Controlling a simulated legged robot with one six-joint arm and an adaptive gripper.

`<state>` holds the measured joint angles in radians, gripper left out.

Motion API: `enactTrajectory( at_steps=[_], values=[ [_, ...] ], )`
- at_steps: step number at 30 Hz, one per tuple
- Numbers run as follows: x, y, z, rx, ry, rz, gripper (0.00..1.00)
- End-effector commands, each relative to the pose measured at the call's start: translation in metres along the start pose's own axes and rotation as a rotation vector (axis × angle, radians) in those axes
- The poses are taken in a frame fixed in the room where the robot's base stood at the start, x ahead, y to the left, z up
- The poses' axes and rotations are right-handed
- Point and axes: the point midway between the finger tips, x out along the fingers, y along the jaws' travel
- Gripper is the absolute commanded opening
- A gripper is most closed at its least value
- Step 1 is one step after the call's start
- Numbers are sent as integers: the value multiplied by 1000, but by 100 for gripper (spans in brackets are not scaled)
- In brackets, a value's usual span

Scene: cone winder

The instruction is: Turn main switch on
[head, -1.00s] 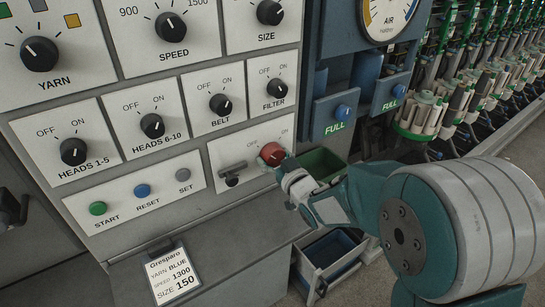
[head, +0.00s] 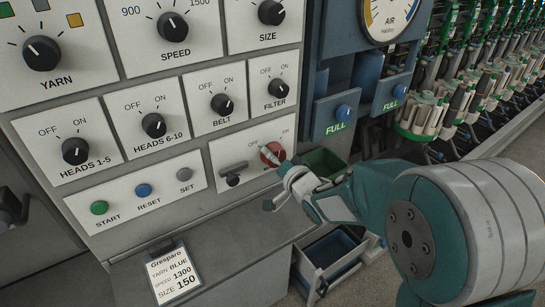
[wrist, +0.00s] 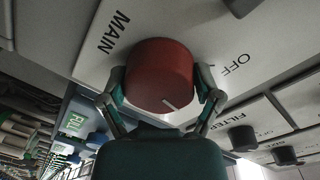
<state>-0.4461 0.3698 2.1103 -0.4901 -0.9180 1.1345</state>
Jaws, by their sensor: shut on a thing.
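The main switch is a red round knob (head: 270,153) on a white plate at the lower right of the panel, with OFF and ON printed above it. In the wrist view the red knob (wrist: 158,70) fills the middle, beside the word MAIN and with OFF to its right. A short white mark shows on its face, near its lower edge. My gripper (wrist: 162,88) has one finger on each side of the knob and is shut on it. In the head view my gripper (head: 276,178) partly covers the knob, so its pointing direction is hard to read there.
A dark lever (head: 233,180) sits just left of the knob on the same plate. The FILTER knob (head: 278,88) and BELT knob (head: 222,104) are above. A green bin (head: 325,162) and a blue bin (head: 335,247) are at the right. A ledge (head: 215,245) juts out below.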

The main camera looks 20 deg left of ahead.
Motion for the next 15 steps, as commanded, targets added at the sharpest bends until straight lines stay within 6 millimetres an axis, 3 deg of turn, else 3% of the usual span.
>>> enactTrajectory(
  at_steps=[15],
  values=[
    [-1, 4, -4, 448, -20, 1, 35]
  ],
)
